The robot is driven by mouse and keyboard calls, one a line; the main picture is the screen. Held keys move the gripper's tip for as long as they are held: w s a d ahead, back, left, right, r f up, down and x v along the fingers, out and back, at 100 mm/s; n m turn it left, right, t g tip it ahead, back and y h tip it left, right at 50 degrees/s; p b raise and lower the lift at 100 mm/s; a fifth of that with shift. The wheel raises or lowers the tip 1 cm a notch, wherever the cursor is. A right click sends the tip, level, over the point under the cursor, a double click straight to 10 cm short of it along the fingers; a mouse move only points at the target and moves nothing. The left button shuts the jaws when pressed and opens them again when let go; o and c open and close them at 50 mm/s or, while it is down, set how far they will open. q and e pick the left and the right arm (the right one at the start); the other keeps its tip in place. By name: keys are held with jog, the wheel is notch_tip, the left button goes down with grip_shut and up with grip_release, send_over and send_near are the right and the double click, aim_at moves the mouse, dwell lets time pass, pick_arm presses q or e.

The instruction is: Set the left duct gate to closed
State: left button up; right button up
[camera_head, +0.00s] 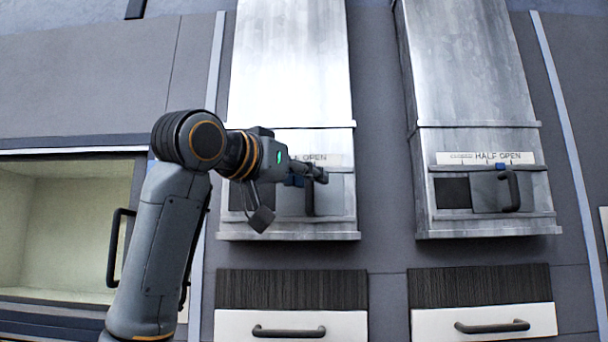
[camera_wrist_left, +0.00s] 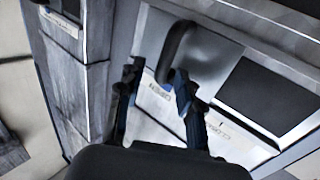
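The left duct gate (camera_head: 290,203) is a grey sliding plate low on the left duct, with a dark upright bar handle (camera_head: 309,198). In the left wrist view the handle (camera_wrist_left: 177,50) is near the "OPEN" end of the label strip (camera_wrist_left: 155,97), and a dark uncovered opening (camera_wrist_left: 266,95) lies on the side of the "CLOSED" wording. My left gripper (camera_head: 322,174) is at the upper part of the handle. In the wrist view its fingers (camera_wrist_left: 158,75) are apart, with the handle's near end between or just ahead of the tips; contact is unclear. My right gripper is not in view.
The right duct has a similar gate (camera_head: 490,193) with a handle (camera_head: 513,190) and a "HALF OPEN" label. Drawers with dark handles (camera_head: 289,332) are below the ducts. A lit cabinet opening (camera_head: 60,225) is at the left.

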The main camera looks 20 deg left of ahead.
pick_arm(q)
jog(key=shift+w, duration=0.1)
jog(key=shift+c, duration=0.8)
grip_shut()
jog(key=s+a, duration=0.2)
jog(key=a, duration=0.6)
jog(key=shift+s+a+b, duration=0.3)
jog(key=shift+a, duration=0.1)
jog(key=shift+c, duration=0.4)
grip_release()
jog(key=shift+a, duration=0.1)
jog(key=shift+o, duration=1.2)
jog(key=shift+a, duration=0.1)
jog(key=v, duration=1.2)
jog(key=shift+s, duration=0.2)
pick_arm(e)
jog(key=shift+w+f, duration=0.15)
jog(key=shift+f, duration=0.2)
pick_arm(q)
jog(key=shift+a, duration=0.2)
